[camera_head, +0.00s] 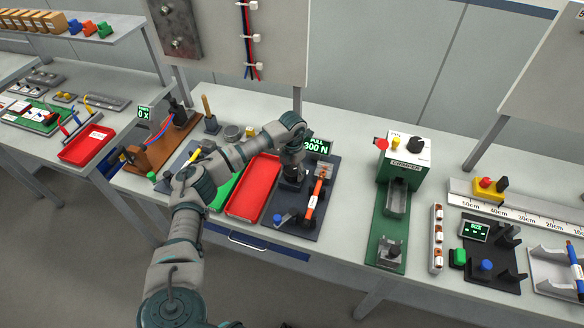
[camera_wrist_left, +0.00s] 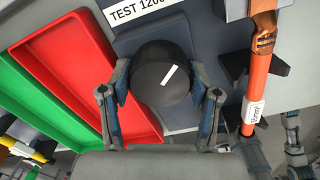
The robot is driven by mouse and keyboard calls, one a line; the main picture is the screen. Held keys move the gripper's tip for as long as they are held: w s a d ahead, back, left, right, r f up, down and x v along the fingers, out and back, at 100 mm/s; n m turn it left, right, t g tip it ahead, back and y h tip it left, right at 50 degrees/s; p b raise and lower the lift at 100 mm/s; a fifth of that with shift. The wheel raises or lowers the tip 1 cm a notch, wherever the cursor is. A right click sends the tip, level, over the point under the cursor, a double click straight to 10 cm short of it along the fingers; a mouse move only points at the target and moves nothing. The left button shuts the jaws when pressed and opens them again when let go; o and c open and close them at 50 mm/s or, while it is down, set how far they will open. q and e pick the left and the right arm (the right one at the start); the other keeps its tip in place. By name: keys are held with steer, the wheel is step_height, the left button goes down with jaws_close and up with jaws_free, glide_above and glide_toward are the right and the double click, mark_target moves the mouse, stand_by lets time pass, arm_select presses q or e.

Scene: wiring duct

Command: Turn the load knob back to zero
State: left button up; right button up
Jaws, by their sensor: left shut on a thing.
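The load knob (camera_wrist_left: 152,82) is round and black with a white pointer line; in the left wrist view the line slants toward the upper right. My left gripper (camera_wrist_left: 161,90) is shut around it, one finger on each side; in the head view the gripper (camera_head: 292,178) comes down on the dark pull tester plate (camera_head: 284,222) and hides most of the knob. The green-lit display (camera_head: 317,146) behind it reads 300 N. An orange cable (camera_head: 316,195) with a white label lies along the tester, right of the knob; it also shows in the wrist view (camera_wrist_left: 261,75).
A red tray (camera_head: 252,190) and a green tray stand close left of the tester. A blue knob (camera_head: 278,218) is at the tester's front left. Right of the tester is bare bench, then a green and white crimper (camera_head: 405,160).

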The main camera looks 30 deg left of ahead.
mark_target(292, 170)
arm_select(q)
steer(key=n+p, duration=0.1)
steer(key=n, duration=0.1)
steer(key=n+p, duration=0.1)
steer(key=shift+s+a+r+n, duration=0.1)
steer(key=shift+r+n, duration=0.1)
steer(key=shift+n, duration=0.2)
steer(key=n+p, duration=0.3)
steer(key=n, duration=0.1)
steer(key=shift+f, duration=0.1)
steer(key=shift+f+n+p, duration=0.1)
steer(key=shift+n+p, duration=0.4)
steer(key=shift+n, duration=0.4)
arm_select(e)
steer(key=s+d+f, duration=0.1)
steer(key=s, duration=0.5)
steer(key=s+d+f, duration=0.1)
steer(key=s+f, duration=0.1)
steer(key=s, duration=0.5)
steer(key=shift+d+g, duration=0.3)
steer(key=shift+g, duration=0.1)
arm_select(q)
steer(key=o, duration=1.2)
steer(key=shift+c, duration=0.2)
step_height(292, 170, up, 12)
